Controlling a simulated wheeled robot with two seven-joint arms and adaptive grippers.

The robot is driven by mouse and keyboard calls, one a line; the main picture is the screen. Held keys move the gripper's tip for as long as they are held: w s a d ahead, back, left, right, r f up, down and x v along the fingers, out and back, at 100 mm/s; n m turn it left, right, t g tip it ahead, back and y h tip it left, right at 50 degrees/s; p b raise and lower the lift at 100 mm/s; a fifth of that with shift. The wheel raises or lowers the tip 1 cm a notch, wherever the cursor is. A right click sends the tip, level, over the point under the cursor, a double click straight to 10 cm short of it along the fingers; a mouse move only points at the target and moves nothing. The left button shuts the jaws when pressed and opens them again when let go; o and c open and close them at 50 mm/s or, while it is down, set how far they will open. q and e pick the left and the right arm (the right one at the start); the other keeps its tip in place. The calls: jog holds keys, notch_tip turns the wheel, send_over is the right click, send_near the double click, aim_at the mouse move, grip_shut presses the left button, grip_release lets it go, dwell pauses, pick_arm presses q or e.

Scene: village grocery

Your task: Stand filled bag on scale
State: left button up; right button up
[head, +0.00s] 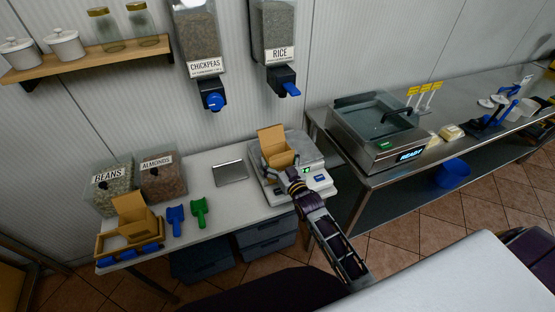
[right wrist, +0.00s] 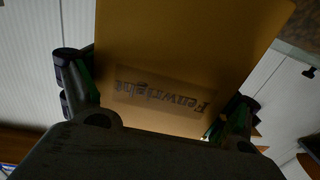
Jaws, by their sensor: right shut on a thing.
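The brown paper bag (head: 272,141) stands roughly upright at the scale (head: 318,184), over the left part of its plate. I cannot tell whether its bottom touches the plate. My right gripper (head: 279,164) is shut on the bag from the front. In the right wrist view the bag (right wrist: 190,50) fills the middle between the two fingers (right wrist: 160,108), with a printed label facing the camera. The bag's contents are not visible. My left gripper is not in view.
A flat metal plate (head: 230,172) lies left of the scale. Blue (head: 175,220) and green (head: 199,212) scoops, a wooden tray (head: 103,244) with another brown bag (head: 133,212), and bean and almond bins (head: 162,178) are further left. Chickpea and rice dispensers (head: 273,30) hang above. A steel counter (head: 345,146) stands right.

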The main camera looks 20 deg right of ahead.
jog(key=shift+w, duration=0.1)
jog(key=w+b, duration=0.3)
jog(key=w, duration=0.1)
jog(key=w+f+b, duration=0.1)
jog(key=w+b, duration=0.2)
jog(key=w, duration=0.1)
jog(key=w+f+b, duration=0.1)
jog(key=w+b, duration=0.2)
jog(key=shift+w+a+f, duration=0.2)
jog(key=shift+w, duration=0.2)
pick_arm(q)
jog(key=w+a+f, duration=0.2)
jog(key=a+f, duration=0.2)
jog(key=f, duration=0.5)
pick_arm(e)
jog(key=shift+f, duration=0.1)
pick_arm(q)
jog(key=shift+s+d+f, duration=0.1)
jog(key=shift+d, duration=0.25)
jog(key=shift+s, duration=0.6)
pick_arm(e)
jog(key=shift+f, duration=0.25)
